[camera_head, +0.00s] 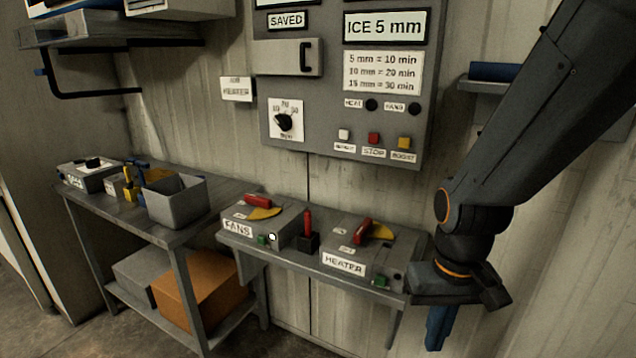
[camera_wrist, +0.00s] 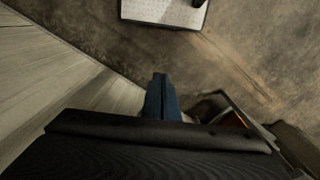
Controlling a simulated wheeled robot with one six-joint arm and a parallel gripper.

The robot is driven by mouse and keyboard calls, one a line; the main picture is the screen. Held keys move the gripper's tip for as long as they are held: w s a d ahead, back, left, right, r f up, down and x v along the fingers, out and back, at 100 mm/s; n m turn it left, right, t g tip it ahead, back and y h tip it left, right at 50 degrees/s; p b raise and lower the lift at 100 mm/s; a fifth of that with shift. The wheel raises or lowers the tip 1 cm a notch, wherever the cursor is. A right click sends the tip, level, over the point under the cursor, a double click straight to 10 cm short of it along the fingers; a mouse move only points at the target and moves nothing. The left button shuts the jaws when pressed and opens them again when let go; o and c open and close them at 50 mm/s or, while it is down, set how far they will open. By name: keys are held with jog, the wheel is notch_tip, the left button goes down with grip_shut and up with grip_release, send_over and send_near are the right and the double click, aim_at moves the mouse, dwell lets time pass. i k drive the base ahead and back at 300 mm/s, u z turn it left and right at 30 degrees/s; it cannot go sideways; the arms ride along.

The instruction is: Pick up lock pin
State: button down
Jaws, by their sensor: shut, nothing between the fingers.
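A red upright piece (camera_head: 308,222) stands in a small black block (camera_head: 308,242) on the bench between the two switch boxes. It looks like a pin, but I cannot tell for sure that it is the lock pin. My gripper (camera_head: 437,330) hangs with its blue fingers pointing down, to the right of the bench and below its top. The fingers (camera_wrist: 161,92) are together and empty in the wrist view, over bare floor. No pin shows in the wrist view.
The FANS box (camera_head: 272,225) and HEATER box (camera_head: 350,260) carry red handles and yellow plates. A left bench (camera_head: 150,230) holds a grey bin (camera_head: 176,205). A control panel (camera_head: 345,90) is on the wall behind. A pale-topped object (camera_wrist: 165,10) stands on the floor.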

aim_at(307, 213)
jog(key=z, duration=0.05)
jog(key=k, duration=0.6)
jog(key=u, duration=0.75)
jog(key=i, duration=0.6)
jog(key=u, duration=0.65)
jog(key=i, duration=1.25)
jog(key=z, duration=0.6)
